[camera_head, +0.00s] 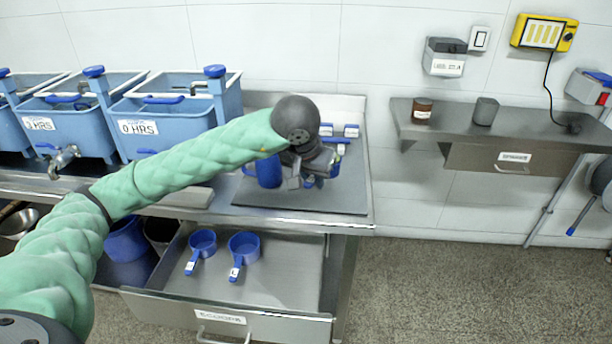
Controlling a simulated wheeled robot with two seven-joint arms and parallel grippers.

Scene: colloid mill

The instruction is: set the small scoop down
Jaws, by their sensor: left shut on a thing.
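My left gripper (308,176) is over the dark mat (290,198) at the right end of the steel counter. It is shut on the small scoop, which is mostly hidden by the gripper; only bits of blue show around the fingers. I cannot tell whether the scoop touches the mat. A blue cup-shaped vessel (268,172) shows just left of the fingers. Below, the open drawer labelled for scoops (290,265) holds two blue scoops, one on the left (203,241) and one on the right (244,244). My right gripper is not in view.
Blue tanks (170,128) line the counter's left and back. Small blue-and-white items (350,131) stand behind the mat. A wall shelf (490,128) at right bears a brown jar (421,110) and a grey cup (485,112). The floor at right (470,290) is clear.

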